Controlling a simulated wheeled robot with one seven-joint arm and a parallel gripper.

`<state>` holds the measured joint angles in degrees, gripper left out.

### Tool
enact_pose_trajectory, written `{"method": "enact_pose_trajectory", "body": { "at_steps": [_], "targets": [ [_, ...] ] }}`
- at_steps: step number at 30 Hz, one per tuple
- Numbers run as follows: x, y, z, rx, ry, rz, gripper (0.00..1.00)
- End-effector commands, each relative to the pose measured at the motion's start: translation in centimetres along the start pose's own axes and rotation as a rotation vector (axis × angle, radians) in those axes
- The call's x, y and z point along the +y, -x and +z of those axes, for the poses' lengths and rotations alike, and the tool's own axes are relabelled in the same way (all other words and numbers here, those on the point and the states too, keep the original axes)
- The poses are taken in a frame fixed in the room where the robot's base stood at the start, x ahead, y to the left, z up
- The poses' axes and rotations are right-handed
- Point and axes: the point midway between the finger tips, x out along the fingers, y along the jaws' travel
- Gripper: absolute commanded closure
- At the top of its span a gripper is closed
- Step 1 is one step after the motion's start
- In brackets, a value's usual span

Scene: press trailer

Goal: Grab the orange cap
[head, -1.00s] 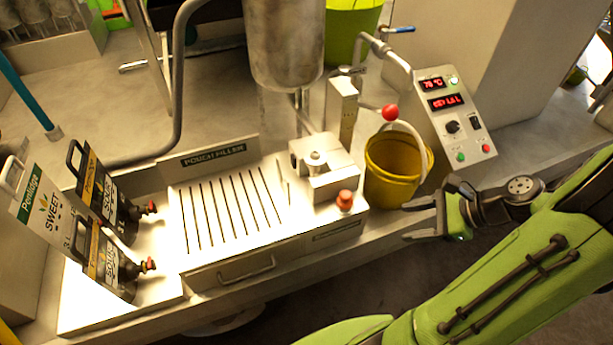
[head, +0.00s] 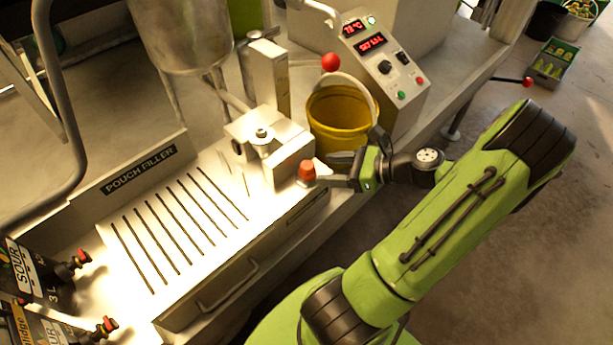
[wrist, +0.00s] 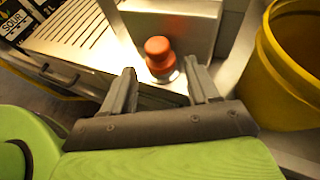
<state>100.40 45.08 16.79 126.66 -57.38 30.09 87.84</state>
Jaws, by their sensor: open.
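The orange cap (head: 307,170) sits upright at the front right corner of the pouch filler's metal top. It also shows in the wrist view (wrist: 158,52), just beyond the fingertips and roughly centred between them. My gripper (head: 332,175) is open and empty, at the right of the cap in the head view. In the wrist view its two fingers (wrist: 165,85) point toward the cap, with one to each side. From these views I cannot tell whether a finger touches it.
A yellow bucket (head: 343,122) stands close behind my gripper. The metal clamp block (head: 268,148) is next to the cap. A control panel (head: 377,62) is behind the bucket. The slotted tray (head: 175,225) is clear.

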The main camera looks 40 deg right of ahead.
Motion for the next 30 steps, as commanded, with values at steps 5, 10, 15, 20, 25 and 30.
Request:
{"method": "enact_pose_trajectory", "body": {
  "at_steps": [5,10,15,20,25,30],
  "targets": [
    [0.2,-3.5,-0.6,0.000,0.003,0.006,0.40],
    [0.2,-5.2,-0.2,0.001,0.001,0.003,0.40],
    [0.1,-5.1,-0.1,0.001,0.001,0.002,0.40],
    [0.1,-5.1,-0.1,0.001,0.001,0.002,0.63],
    [0.1,-5.1,-0.1,0.001,0.001,0.002,0.88],
    [0.1,-5.1,0.0,0.000,0.001,0.002,0.88]
  ]
}}
